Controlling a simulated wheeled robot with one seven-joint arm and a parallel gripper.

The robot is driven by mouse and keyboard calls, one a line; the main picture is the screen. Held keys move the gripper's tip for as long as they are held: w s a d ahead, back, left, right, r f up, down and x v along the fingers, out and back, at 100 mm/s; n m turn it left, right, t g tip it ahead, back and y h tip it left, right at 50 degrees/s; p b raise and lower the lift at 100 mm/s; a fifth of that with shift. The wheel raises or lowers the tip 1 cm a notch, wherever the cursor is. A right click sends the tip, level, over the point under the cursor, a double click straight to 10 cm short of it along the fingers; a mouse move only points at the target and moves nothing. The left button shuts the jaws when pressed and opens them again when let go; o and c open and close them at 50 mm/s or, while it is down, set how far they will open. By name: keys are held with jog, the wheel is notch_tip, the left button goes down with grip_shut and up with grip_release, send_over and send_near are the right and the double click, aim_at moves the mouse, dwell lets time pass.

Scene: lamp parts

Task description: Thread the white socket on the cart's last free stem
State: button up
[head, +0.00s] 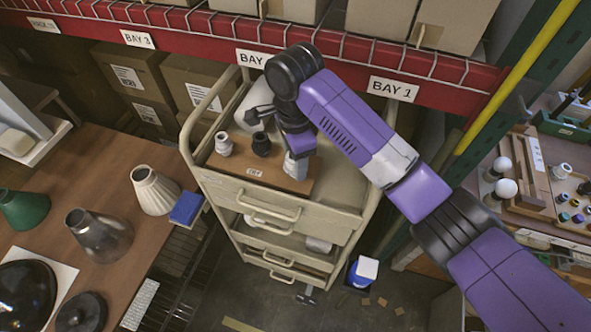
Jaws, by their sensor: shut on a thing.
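The cart (322,210) stands below the shelf, with a brown board (240,170) on its top. A white socket (223,143) stands upright at the board's left, and a black socket (261,143) stands in the middle. My gripper (297,172) points down over the board's right end and is shut on a pale piece, which I take to be the white socket of the task. The fingers hide most of it. The stem under the gripper is hidden too, so I cannot tell whether the piece touches it.
A wooden table at left holds a cream shade (155,190), a grey shade (99,235), a green shade (24,209) and a blue box (187,208). The red shelf beam (200,35) runs close behind the cart. A bench with small parts (560,170) is at right.

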jog(key=shift+s+f+m, duration=0.2)
jog(key=shift+f+m, duration=0.15)
jog(key=shift+m, duration=0.45)
jog(key=m, duration=0.4)
jog(key=shift+m, duration=1.5)
jog(key=shift+f+m, duration=0.1)
jog(key=shift+m, duration=1.3)
jog(key=o, duration=1.4)
jog(key=shift+o, duration=0.2)
jog(key=shift+w, duration=0.15)
jog(key=shift+r, duration=0.2)
